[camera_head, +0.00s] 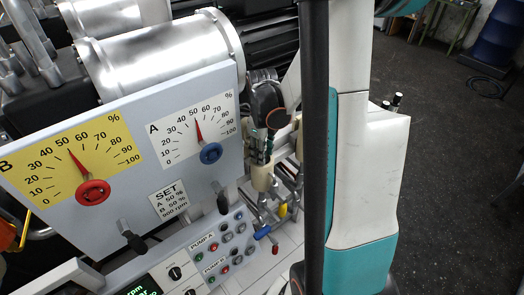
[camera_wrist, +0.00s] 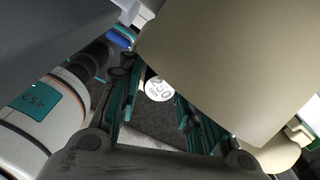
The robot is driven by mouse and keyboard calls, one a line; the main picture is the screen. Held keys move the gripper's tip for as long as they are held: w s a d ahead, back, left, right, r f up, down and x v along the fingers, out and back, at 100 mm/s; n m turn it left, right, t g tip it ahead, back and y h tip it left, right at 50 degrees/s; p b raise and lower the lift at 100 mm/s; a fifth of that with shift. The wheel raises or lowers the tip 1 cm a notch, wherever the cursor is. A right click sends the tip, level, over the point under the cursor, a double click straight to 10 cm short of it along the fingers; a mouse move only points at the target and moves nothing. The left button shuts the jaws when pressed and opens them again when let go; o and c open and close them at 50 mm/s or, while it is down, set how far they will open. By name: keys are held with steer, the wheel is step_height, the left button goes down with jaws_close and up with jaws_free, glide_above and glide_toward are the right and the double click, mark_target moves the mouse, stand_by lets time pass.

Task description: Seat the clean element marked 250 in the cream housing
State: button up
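In the wrist view the clean element (camera_wrist: 158,89) shows as a small pale round end with 250 printed on it. It appears between the two teal-and-black fingers of my gripper (camera_wrist: 158,100). The fingers stand apart, and I cannot tell whether they touch its sides. A large smooth cream body (camera_wrist: 225,60), seemingly the cream housing, fills the upper right and hides part of the right finger. In the head view my gripper (camera_head: 260,150) is among the fittings right of the gauge panel, with a cream cylinder (camera_head: 262,178) just below it. Contact there is unclear.
A grey panel with gauges A (camera_head: 192,128) and B (camera_head: 75,168) stands left of the gripper, with pump buttons (camera_head: 222,245) below. A large silver drum (camera_head: 165,62) lies behind it. My white and teal arm blocks the middle right. Dark floor (camera_head: 450,170) is open at right.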

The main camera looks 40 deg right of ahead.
step_height(320, 180, up, 12)
steer(key=p, duration=0.2)
stand_by(0.7)
